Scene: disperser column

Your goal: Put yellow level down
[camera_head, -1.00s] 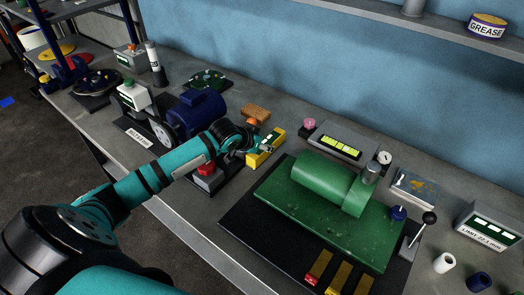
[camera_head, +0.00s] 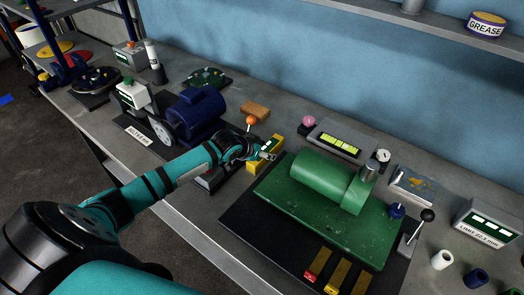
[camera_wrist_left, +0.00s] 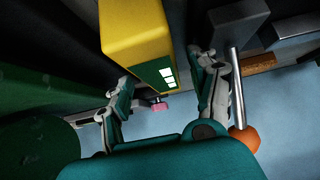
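The yellow level (camera_head: 268,158) is a yellow block with small white display squares. It is at the bench surface between the blue motor and the green machine; whether it rests fully on the bench cannot be told. In the left wrist view the level (camera_wrist_left: 137,35) fills the upper middle. My left gripper (camera_head: 266,151) is at the level, over its side. Its fingers (camera_wrist_left: 162,88) are spread, with the level's display end between and beyond them. A gap shows between the level and the right-hand finger. My right gripper is not in view.
A green machine (camera_head: 325,180) on a black base is right of the level. A blue motor (camera_head: 196,118) stands left. An orange knob (camera_head: 250,120) on a metal rod is close to the gripper; it also shows in the wrist view (camera_wrist_left: 245,138). A brown block (camera_head: 256,110) lies behind.

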